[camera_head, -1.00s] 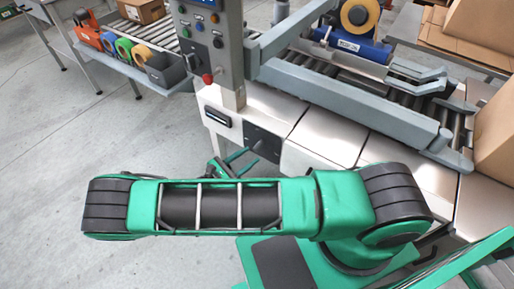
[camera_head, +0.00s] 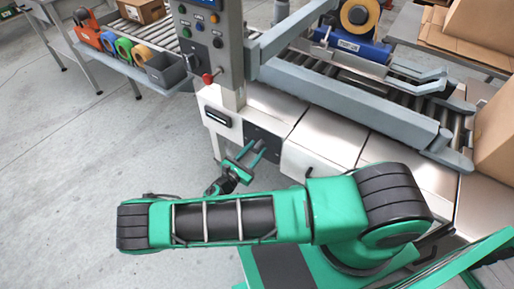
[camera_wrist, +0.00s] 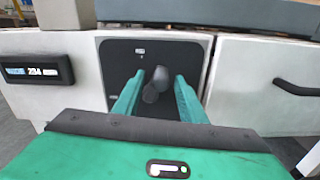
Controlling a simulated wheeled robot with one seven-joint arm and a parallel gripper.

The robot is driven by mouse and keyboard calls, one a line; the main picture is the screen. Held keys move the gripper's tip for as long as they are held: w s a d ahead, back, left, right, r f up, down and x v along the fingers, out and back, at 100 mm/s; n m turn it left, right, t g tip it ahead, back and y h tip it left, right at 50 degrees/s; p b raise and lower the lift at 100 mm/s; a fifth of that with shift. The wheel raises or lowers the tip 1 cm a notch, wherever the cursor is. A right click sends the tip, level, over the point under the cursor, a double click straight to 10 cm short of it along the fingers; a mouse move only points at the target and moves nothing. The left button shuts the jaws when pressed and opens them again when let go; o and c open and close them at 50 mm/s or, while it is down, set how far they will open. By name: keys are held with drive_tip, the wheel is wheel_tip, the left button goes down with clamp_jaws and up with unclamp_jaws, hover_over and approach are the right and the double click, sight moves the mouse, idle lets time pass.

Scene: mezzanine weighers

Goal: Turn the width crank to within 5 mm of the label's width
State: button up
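The width crank (camera_wrist: 157,82) shows in the wrist view as a dark grey knob and stub on a black panel (camera_wrist: 184,58) in the machine's white front. My gripper (camera_wrist: 158,97) is open, its green fingers either side of the crank in the picture. I see no contact, and cannot tell how deep the fingers reach. A small display (camera_wrist: 36,71) to the left seems to read 234, though it is small. In the head view my gripper (camera_head: 250,153) is at the black panel (camera_head: 270,146), and the crank is not clear there. No readable width label shows.
A control post (camera_head: 208,35) with buttons and a red knob (camera_head: 208,78) rises above the panel. A tape machine with grey rails (camera_head: 350,97) stands to the right. A carton (camera_head: 497,130) is at the right edge. A tray holds tape rolls (camera_head: 125,48). Open floor lies left.

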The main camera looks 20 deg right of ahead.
drive_tip(key=shift+x, duration=0.95)
clamp_jaws()
drive_tip(key=shift+s+d+f, duration=0.15)
drive_tip(key=shift+s, duration=0.05)
